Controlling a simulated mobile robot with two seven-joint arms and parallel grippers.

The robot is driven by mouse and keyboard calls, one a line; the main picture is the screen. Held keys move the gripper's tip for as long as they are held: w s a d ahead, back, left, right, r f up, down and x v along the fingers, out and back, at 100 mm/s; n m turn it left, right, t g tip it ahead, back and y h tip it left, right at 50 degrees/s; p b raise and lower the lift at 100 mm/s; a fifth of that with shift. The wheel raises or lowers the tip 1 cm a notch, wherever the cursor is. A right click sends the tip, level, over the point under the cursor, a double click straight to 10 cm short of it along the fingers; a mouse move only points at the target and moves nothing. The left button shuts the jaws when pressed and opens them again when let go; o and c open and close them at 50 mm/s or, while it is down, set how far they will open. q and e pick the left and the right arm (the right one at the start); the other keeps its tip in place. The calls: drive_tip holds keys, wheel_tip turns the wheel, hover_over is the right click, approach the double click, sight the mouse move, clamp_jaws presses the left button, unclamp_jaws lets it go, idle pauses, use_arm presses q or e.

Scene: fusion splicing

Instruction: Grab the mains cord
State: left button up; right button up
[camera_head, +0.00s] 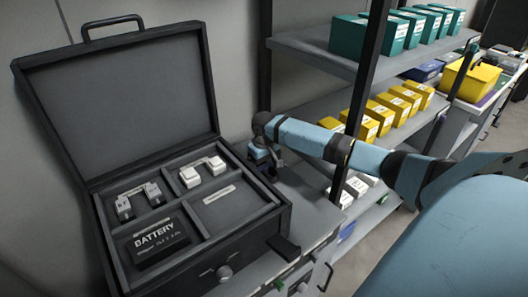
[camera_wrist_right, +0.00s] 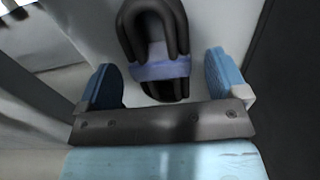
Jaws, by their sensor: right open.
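The mains cord (camera_wrist_right: 155,30) is a black coiled bundle with a blue-violet band (camera_wrist_right: 165,70) around it, at the top middle of the right wrist view. It lies on a light grey surface. My right gripper (camera_wrist_right: 163,82) is open, with one light-blue finger on each side of the cord's lower end. The fingers look apart from the cord. In the head view my right gripper (camera_head: 264,157) points down beside the right edge of the open case, and I cannot make out the cord there. My left gripper is not in view.
An open black case (camera_head: 262,217) stands left of the gripper, with a battery (camera_head: 156,241), a grey device (camera_head: 138,201) and a white device (camera_head: 203,172) in compartments. A shelf rack (camera_head: 290,42) with teal, yellow and white boxes stands close on the right.

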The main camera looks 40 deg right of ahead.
drive_tip(key=shift+f, duration=0.3)
drive_tip(key=shift+c, duration=0.4)
drive_tip(key=c, duration=1)
drive_tip(key=shift+c, duration=0.2)
drive_tip(key=shift+r, duration=0.15)
